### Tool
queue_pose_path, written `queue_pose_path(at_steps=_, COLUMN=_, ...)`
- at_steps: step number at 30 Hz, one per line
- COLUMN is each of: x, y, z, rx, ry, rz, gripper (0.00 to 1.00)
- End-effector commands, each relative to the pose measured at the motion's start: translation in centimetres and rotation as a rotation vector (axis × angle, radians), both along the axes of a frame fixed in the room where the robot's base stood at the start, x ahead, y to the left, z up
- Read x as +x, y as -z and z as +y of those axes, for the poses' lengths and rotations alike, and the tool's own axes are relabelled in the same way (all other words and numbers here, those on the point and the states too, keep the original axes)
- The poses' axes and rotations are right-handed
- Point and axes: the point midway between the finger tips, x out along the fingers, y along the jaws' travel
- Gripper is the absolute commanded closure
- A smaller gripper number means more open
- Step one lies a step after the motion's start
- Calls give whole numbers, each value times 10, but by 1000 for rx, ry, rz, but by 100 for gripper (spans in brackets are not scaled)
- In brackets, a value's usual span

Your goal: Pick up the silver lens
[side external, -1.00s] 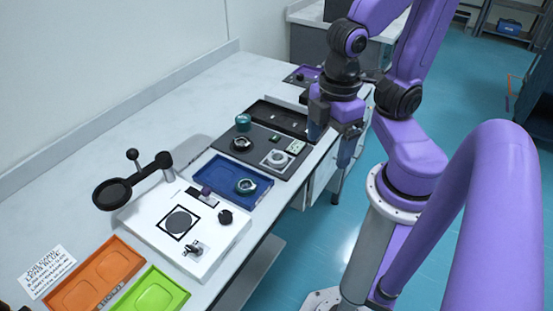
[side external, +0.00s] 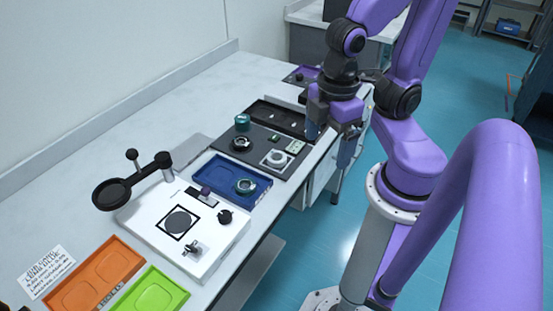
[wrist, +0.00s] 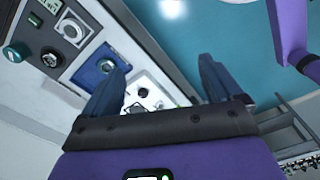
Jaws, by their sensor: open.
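I cannot tell for certain which round piece is the silver lens. A silver-rimmed round lens (side external: 245,186) lies in the blue tray (side external: 264,180); it also shows in the wrist view (wrist: 106,67). A pale silver ring (side external: 276,158) sits on a white square on the dark board, and a dark-rimmed round piece (side external: 241,144) is beside it. My gripper (side external: 330,142) is open and empty, raised near the table's front edge, right of the dark board and apart from all these pieces. In the wrist view my gripper's fingers (wrist: 160,72) are spread, partly covering the white board.
A white board (side external: 222,238) with small knobs lies in front of the blue tray. A black magnifier (side external: 112,194) on an arm stands at its left. Orange (side external: 121,257) and green (side external: 170,291) trays are nearest. A teal cylinder (side external: 242,122) stands on the dark board. The table's left back is clear.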

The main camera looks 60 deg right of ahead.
Motion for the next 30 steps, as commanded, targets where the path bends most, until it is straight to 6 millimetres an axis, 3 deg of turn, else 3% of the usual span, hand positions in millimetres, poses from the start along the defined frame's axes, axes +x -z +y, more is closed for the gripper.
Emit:
queue_pose_path(at_steps=5, x=20, y=3, z=-1, rx=-5, ry=17, rz=0, gripper=8)
queue_pose_path(at_steps=14, x=89, y=15, z=-20, rx=-16, ry=54, rz=2, gripper=8)
queue_pose_path(at_steps=24, x=158, y=34, z=-73, rx=-25, ry=94, rz=10, gripper=8)
queue_pose_path(at_steps=30, x=183, y=45, z=-110, rx=-26, ry=110, rz=14, gripper=8)
